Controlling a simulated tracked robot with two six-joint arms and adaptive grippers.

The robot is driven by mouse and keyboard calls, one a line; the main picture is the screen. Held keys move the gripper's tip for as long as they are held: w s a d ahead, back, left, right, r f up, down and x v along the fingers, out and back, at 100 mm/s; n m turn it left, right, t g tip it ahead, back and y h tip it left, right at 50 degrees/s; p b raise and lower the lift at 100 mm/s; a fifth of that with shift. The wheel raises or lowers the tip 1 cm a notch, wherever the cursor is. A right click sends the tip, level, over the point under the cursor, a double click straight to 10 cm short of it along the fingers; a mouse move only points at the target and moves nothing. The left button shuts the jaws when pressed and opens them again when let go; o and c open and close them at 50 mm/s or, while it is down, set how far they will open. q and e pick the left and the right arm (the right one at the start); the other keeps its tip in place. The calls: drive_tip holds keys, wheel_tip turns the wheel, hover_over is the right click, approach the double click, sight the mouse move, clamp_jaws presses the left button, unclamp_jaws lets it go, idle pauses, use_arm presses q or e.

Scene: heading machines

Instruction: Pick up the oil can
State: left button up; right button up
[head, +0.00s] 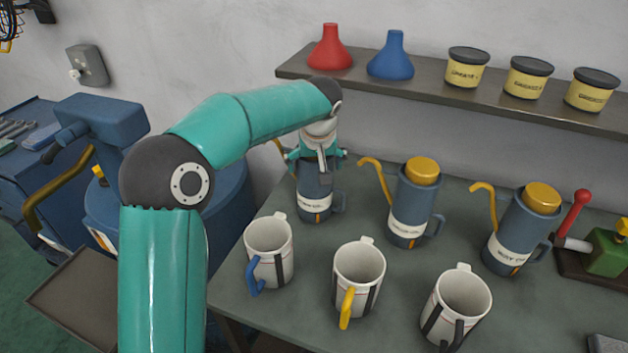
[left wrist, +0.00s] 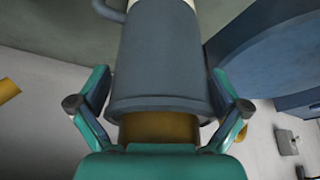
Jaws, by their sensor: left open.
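Three grey-blue oil cans with yellow caps, thin spouts and pale labels stand in a row on the bench. My left gripper (head: 318,155) is over the top of the left oil can (head: 314,194) and hides its cap. In the left wrist view this can (left wrist: 160,60) fills the middle, its yellow cap (left wrist: 160,128) close to the palm. The open fingers of my left gripper (left wrist: 160,112) stand on either side of its top end. The middle oil can (head: 410,205) and the right oil can (head: 520,235) stand apart from the gripper. My right gripper is not in view.
Three white mugs (head: 360,272) stand in front of the cans. A wall shelf (head: 420,95) behind holds a red funnel (head: 330,48), a blue funnel (head: 391,57) and three grease tubs (head: 528,78). A green device with a red-knobbed lever (head: 605,250) stands at the right.

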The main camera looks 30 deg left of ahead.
use_arm(q)
drive_tip(key=c, duration=1.5)
drive_tip(key=shift+r, duration=0.15)
